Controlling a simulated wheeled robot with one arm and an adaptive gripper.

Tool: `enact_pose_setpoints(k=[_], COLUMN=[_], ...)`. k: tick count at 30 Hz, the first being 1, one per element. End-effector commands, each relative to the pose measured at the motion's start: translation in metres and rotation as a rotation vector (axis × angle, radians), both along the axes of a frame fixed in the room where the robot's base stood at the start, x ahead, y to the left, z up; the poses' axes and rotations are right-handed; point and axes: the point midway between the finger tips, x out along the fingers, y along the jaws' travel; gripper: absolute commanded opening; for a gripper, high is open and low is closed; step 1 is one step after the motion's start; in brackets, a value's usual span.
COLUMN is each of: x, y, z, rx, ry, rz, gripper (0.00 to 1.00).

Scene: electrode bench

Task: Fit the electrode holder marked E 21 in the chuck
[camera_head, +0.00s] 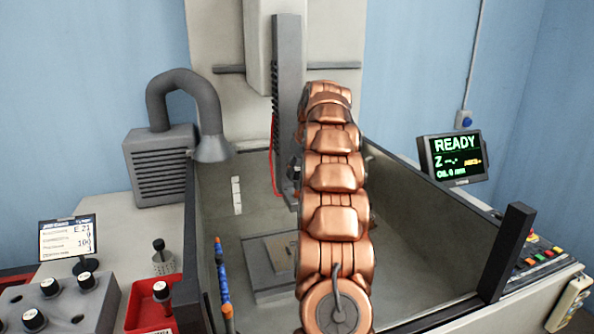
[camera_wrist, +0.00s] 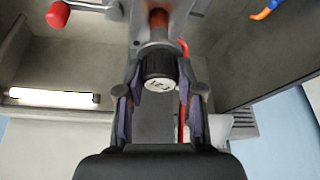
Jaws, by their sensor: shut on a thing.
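My gripper (camera_wrist: 158,95) is shut on a black ribbed electrode holder (camera_wrist: 158,65) in the wrist view. Its pale end disc (camera_wrist: 158,84) faces the camera and carries a tilted mark ending in 21. A copper-coloured rod (camera_wrist: 158,20) shows in line with the holder. In the head view my arm hides my gripper and the held holder. The machine's grey vertical ram (camera_head: 288,100) stands behind my arm; the chuck at its lower end is mostly hidden. Whether the holder touches the chuck cannot be told. A card (camera_head: 68,238) reads E 21.
A rack (camera_head: 15,300) of several holders and a red tray (camera_head: 150,316) with another stand at left. A blue hose (camera_head: 222,280) rises at the tank's left. A monitor (camera_head: 452,158) reads READY. A red-knobbed lever (camera_wrist: 57,14) shows in the wrist view.

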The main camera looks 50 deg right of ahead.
Motion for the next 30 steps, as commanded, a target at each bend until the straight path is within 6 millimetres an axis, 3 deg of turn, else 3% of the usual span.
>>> enact_pose_setpoints(k=[30], x=[0.000], y=[0.000], z=[-0.014], rx=[-0.002], ry=[-0.001], rz=[0.001], gripper=[0.00])
